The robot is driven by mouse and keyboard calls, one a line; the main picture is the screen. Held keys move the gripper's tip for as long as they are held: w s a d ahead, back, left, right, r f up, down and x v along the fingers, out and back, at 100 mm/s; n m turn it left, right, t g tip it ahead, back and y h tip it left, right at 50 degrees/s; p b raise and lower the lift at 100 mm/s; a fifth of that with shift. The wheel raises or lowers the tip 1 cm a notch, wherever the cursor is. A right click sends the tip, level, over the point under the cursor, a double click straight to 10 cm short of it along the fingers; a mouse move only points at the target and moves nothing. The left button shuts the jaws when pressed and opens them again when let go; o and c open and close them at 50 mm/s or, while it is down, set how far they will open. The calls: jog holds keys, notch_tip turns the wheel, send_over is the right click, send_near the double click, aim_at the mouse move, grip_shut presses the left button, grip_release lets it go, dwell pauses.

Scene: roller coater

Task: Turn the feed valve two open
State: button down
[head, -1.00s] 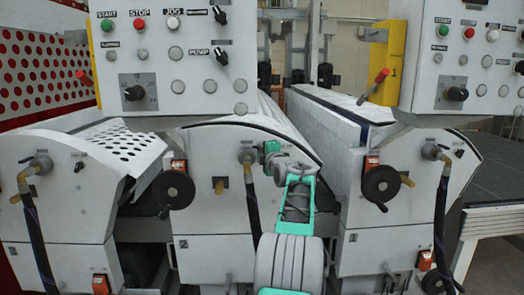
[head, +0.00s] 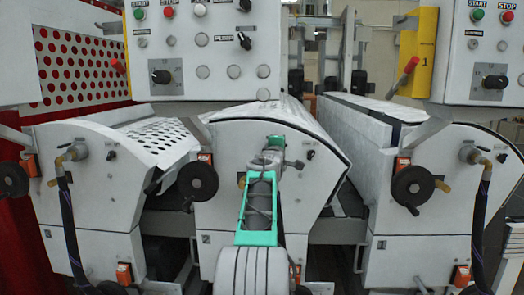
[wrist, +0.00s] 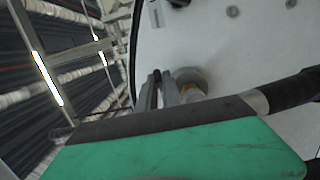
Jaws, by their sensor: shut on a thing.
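Feed valve two is on the front of the middle white machine (head: 225,160). In the head view my arm hides most of it. In the wrist view its round grey base with a brass-coloured part (wrist: 192,80) stands out from the white panel. My gripper (head: 272,153) is at the valve, reaching from below and in front. In the wrist view its thin grey fingers (wrist: 158,85) are shut close together beside the base, apparently on the valve handle. The handle itself is mostly hidden, so its angle cannot be told.
A black handwheel (head: 197,181) sits left of my arm on the middle machine, and another (head: 411,186) on the right machine. Similar valves with black hoses are on the left machine (head: 74,153) and the right machine (head: 470,154). A control panel (head: 200,50) hangs above.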

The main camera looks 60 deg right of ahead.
jog(key=c, duration=1.5)
grip_release()
jog(key=shift+a, duration=0.1)
jog(key=shift+b+v, duration=1.75)
jog(key=shift+v, duration=2.05)
jog(key=shift+c, duration=0.4)
